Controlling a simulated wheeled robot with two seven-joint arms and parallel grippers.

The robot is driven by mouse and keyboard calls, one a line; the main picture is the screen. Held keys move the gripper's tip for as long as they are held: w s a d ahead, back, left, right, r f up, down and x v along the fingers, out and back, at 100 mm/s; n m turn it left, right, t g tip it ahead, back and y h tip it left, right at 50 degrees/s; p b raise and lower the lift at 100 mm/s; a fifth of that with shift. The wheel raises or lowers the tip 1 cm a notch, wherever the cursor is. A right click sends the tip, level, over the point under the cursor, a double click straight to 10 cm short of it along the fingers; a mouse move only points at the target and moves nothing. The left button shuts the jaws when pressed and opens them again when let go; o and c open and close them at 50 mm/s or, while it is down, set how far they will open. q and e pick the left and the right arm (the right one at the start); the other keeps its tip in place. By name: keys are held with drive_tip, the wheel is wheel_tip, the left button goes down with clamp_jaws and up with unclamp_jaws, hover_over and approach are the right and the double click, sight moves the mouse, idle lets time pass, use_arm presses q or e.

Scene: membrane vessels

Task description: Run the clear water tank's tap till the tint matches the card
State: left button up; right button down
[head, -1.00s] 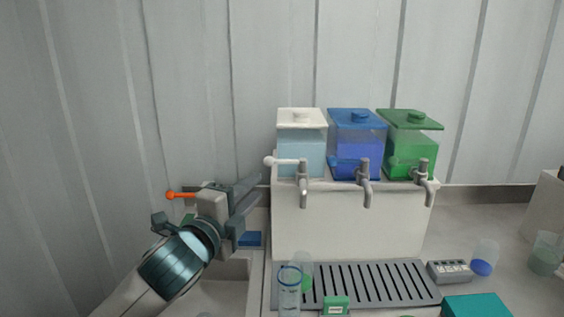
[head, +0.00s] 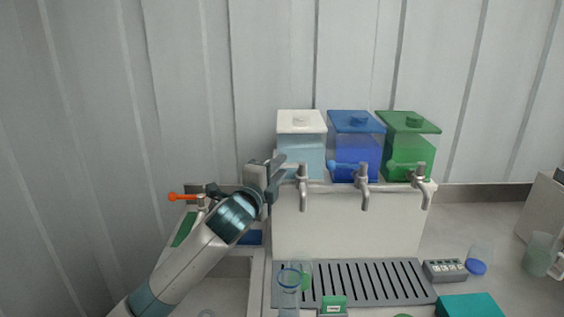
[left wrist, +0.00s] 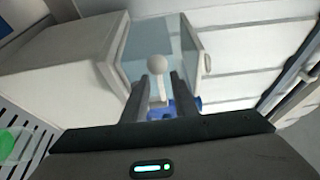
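The clear water tank (head: 303,155) has a white lid and pale blue contents, at the left of three tanks. Its grey tap (head: 302,188) points down. My left gripper (head: 275,170) is at the left of this tap. In the left wrist view the tap's white ball-ended lever (left wrist: 185,63) lies between my fingers (left wrist: 162,92), which stand apart; contact is unclear. A tall clear glass (head: 289,290) stands below near the tray's left end, with a greenish vessel (head: 306,275) behind it. A small green-framed card (head: 333,305) stands beside it. My right gripper is out of view.
Blue (head: 356,150) and green (head: 408,150) tanks with taps stand to the right on the same white stand (head: 345,225). A slotted drip tray (head: 375,283) lies below. A grey counter box (head: 444,270), tinted cups and a teal block (head: 470,305) are at right. An orange-handled tap (head: 181,196) is at left.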

use_arm(q)
drive_tip(key=shift+x, duration=1)
clamp_jaws()
drive_tip(key=shift+f, duration=0.1)
idle(0.8)
